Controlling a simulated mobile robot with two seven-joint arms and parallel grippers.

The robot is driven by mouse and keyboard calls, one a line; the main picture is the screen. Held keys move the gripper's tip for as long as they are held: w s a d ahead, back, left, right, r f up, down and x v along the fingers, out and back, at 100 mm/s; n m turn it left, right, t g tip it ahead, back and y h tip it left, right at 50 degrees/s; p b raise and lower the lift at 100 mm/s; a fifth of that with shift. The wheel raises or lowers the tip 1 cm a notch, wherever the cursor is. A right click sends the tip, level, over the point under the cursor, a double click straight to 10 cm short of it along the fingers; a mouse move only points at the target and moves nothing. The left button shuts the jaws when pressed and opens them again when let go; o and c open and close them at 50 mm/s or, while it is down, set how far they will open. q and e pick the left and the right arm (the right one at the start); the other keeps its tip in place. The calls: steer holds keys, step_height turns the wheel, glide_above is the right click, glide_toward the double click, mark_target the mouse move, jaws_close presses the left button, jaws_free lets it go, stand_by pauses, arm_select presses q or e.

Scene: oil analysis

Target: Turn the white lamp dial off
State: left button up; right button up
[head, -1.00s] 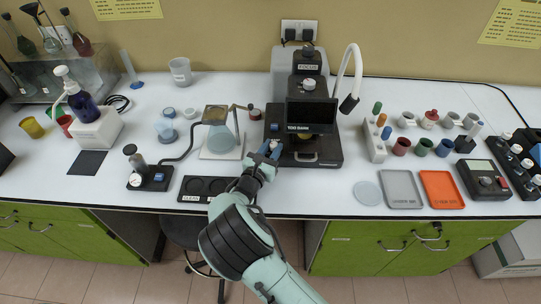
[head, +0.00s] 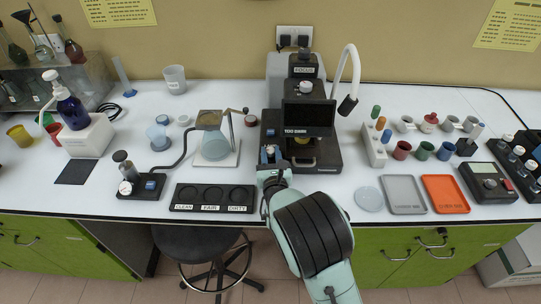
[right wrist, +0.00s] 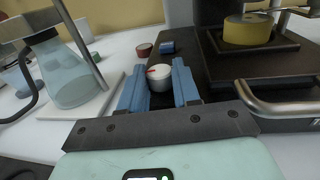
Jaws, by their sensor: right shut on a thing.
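The white lamp dial (right wrist: 160,76) with a red mark sits at the left front of the black microscope base (right wrist: 222,75). The microscope (head: 304,112) stands at the back middle of the bench, and its dark screen (head: 308,118) shows a short white text that looks like "TOO DARK". My right gripper (right wrist: 157,88) has its blue fingers on both sides of the dial, shut on it; in the head view it shows at the base's left front (head: 270,156). The dial is mostly hidden there by the fingers. My left gripper is not in view.
A flask on a stand (head: 213,137) is close left of my right gripper. A black three-place tray (head: 213,209) lies at the front left. A white gooseneck lamp (head: 351,62) rises right of the microscope. A grey tray (head: 403,207) and an orange tray (head: 445,207) lie right.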

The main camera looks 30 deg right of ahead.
stand_by(0.3)
steer(key=o, duration=1.1)
steer(key=shift+c, duration=0.2)
steer(key=shift+h, duration=0.4)
